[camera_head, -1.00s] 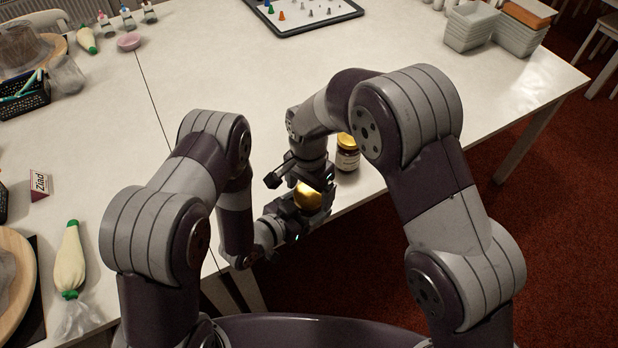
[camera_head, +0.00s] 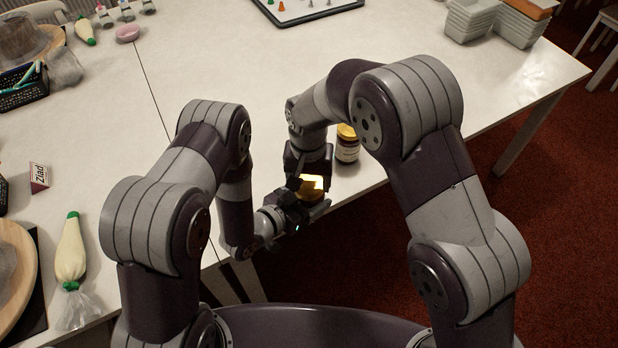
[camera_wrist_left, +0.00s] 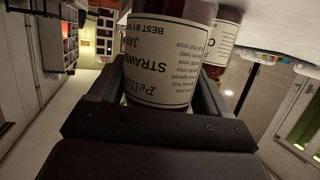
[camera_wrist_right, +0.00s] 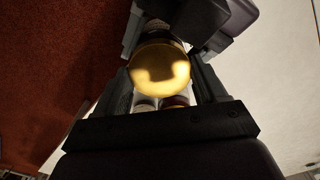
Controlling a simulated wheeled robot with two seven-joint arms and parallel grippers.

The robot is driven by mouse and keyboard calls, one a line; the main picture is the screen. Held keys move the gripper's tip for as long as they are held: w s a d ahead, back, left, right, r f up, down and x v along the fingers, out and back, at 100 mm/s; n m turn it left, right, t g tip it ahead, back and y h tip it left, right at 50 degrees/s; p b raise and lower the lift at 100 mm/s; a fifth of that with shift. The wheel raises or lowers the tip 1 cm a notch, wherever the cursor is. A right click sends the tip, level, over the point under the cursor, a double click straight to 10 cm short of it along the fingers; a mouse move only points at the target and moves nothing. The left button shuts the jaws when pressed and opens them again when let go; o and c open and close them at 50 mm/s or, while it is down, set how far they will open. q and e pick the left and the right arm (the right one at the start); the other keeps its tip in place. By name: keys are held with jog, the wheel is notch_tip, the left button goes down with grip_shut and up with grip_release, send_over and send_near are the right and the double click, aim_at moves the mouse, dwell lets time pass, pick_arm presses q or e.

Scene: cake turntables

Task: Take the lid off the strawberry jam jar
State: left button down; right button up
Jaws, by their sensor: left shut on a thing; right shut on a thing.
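The strawberry jam jar (camera_wrist_left: 165,55) fills the middle of the left wrist view, its cream label reading upside down. My left gripper (camera_head: 304,204) is shut around the jar's body and holds it off the table's front edge. The jar's gold lid (camera_head: 312,183) shows in the head view, and its round top faces the camera in the right wrist view (camera_wrist_right: 160,70). My right gripper (camera_head: 308,178) is shut on the lid, with a finger on each side of it. I cannot tell whether the lid is still seated on the jar.
A second jar with a gold lid (camera_head: 347,148) stands on the white table (camera_head: 230,60) near its edge, close behind my right gripper. A piping bag (camera_head: 71,250) lies at the left. Grey trays (camera_head: 475,20) stand at the back right. The middle of the table is clear.

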jog(key=shift+d, duration=0.1)
jog(key=o, duration=1.2)
jog(key=shift+c, duration=0.2)
notch_tip(320, 180, up, 5)
jog(key=shift+f, duration=0.15)
jog(key=shift+c, duration=0.3)
jog(key=r+m, duration=0.1)
jog(key=m, duration=0.2)
jog(key=r+m, duration=0.1)
jog(key=m, duration=0.1)
jog(key=shift+a+r, duration=0.2)
jog(key=shift+r, duration=0.15)
jog(key=shift+r+m, duration=0.1)
jog(key=shift+m, duration=0.5)
notch_tip(320, 180, down, 8)
jog(key=shift+r, duration=0.2)
